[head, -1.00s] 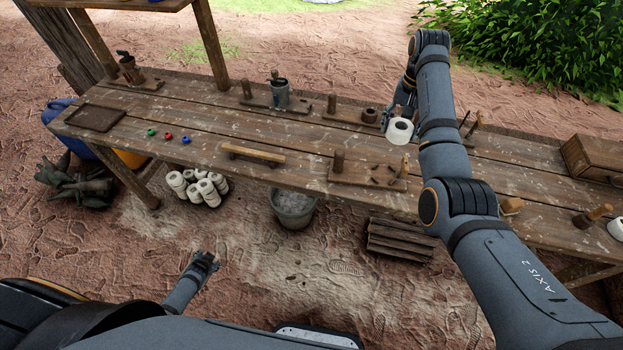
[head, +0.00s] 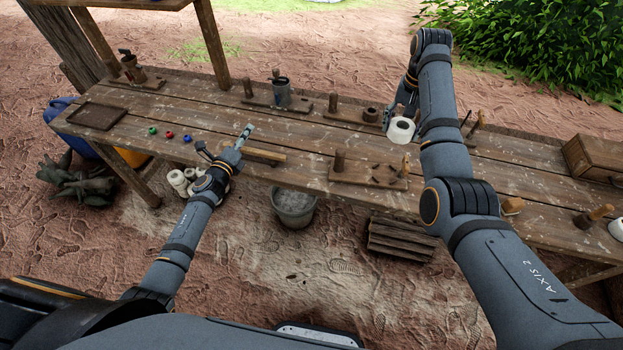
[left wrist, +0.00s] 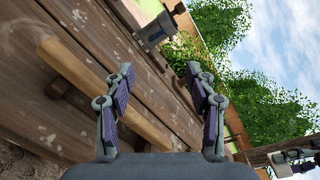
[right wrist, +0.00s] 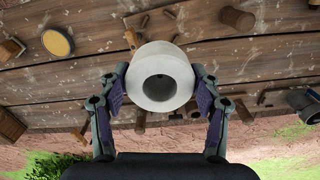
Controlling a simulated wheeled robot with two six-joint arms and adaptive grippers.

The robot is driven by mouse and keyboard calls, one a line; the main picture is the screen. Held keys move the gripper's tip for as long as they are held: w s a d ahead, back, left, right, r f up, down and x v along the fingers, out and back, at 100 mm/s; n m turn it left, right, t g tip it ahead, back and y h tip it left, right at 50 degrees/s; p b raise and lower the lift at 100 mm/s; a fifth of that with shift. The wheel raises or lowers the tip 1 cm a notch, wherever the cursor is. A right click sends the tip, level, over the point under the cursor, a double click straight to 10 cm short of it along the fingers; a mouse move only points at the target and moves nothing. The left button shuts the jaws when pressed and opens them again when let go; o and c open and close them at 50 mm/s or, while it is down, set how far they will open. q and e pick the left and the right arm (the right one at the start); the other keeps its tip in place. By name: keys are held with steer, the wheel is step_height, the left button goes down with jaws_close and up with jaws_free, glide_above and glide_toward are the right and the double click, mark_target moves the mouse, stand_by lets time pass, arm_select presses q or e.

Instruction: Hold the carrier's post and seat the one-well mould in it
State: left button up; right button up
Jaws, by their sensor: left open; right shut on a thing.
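The mould (head: 400,130) is a white cylinder with one round hole. My right gripper (head: 403,116) is shut on it above the bench's middle right; the hole also shows in the right wrist view (right wrist: 158,87). A wooden board (head: 365,179) with an upright post (head: 338,160), a stick frame and a small peg lies at the front edge, below and left of the mould. It may be the carrier; other boards have posts too. My left gripper (head: 224,142) is open and empty by the light wooden bar (head: 266,155), left of that board, touching no post.
A board behind has a post (head: 332,103) and a dark ring (head: 370,115). A metal cup (head: 281,94) stands farther left. Red, green and blue small pieces (head: 169,135) lie near a flat tray (head: 97,116). A bucket (head: 293,206) stands under the bench.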

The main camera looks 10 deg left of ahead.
arm_select(q)
steer(key=s+d+r+m+h, duration=0.1)
steer(key=d+r+m+h, duration=0.1)
steer(key=d+m+h, duration=0.5)
steer(key=s+d+r+m+h, duration=0.1)
steer(key=d+m, duration=0.4)
steer(key=d, duration=0.6)
steer(key=m+g+h, duration=0.2)
steer(key=m+g, duration=0.1)
steer(key=m, duration=0.3)
glide_toward(336, 161)
arm_select(e)
steer(key=shift+a+r, duration=0.1)
steer(key=shift+a, duration=0.05)
arm_select(q)
steer(key=x, duration=1.1)
steer(key=shift+w+d, duration=0.2)
steer(key=shift+d, duration=0.05)
jaws_close()
